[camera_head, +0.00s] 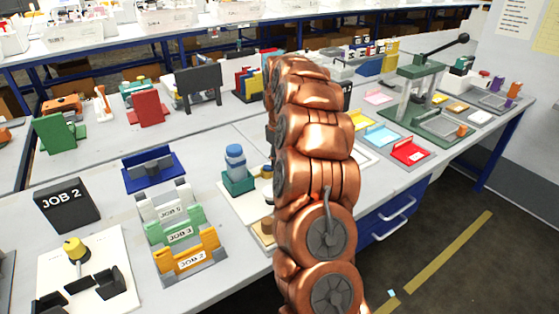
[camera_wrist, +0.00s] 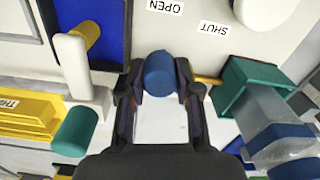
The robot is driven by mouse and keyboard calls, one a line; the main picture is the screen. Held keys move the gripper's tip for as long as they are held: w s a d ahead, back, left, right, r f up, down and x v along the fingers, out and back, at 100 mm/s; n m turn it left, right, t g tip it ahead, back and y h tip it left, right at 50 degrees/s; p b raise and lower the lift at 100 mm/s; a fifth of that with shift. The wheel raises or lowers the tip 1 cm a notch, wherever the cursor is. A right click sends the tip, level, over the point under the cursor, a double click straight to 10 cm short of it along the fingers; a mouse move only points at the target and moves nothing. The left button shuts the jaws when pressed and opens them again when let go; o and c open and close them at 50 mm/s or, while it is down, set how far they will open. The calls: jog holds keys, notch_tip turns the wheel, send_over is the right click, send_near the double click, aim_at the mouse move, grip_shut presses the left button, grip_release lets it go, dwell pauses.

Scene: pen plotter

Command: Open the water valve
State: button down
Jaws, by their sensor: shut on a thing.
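In the wrist view my gripper (camera_wrist: 160,78) is shut on a blue rounded knob (camera_wrist: 160,72), with one dark finger on each side of it. The knob seems to be the valve's handle, but its joint to the valve is not clear. A short yellow rod (camera_wrist: 207,80) shows just right of the fingers. In the head view my arm hides the gripper and the knob.
A green holder (camera_wrist: 240,85) with a clear, blue-capped bottle (camera_wrist: 280,140) stands close right of my gripper; the bottle holder also shows in the head view (camera_head: 238,183). A green cylinder (camera_wrist: 75,130) is at left. JOB-labelled stands (camera_head: 178,235) are left of my arm.

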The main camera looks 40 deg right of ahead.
jog(key=c, duration=0.8)
grip_release()
notch_tip(320, 180, up, 11)
jog(key=shift+f, duration=0.15)
jog(key=shift+r, duration=0.65)
